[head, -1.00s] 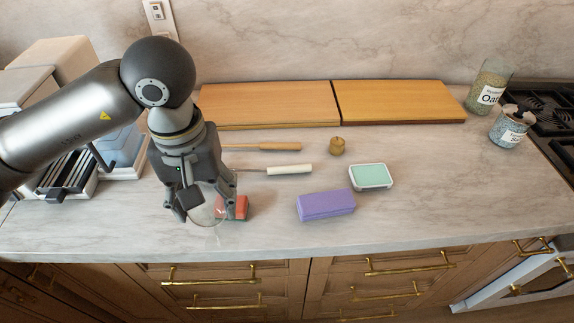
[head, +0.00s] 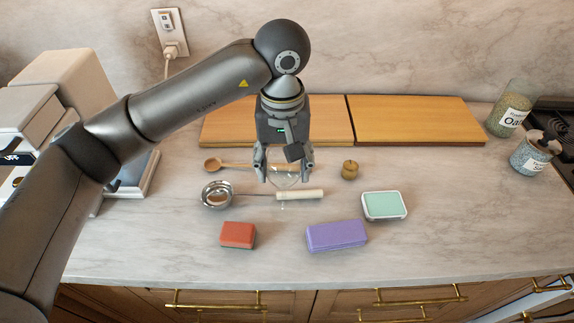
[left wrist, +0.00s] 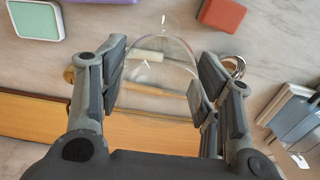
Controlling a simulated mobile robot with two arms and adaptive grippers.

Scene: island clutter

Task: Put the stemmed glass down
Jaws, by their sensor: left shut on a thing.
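The clear stemmed glass (head: 285,180) is between the fingers of my left gripper (head: 284,171), which is shut on it. The glass shows over the white-handled ladle, its thin stem pointing down and hard to make out. In the left wrist view the see-through bowl (left wrist: 158,50) sits between the two dark finger pads of the gripper (left wrist: 158,75). I cannot tell how far its foot is from the counter (head: 180,250). My right gripper is not in view.
Near the glass are a ladle (head: 217,195), a wooden spoon (head: 213,164) and a small brass pot (head: 349,169). A red block (head: 238,235), purple block (head: 337,236) and teal-topped box (head: 384,205) lie in front. Wooden boards (head: 415,120) are behind.

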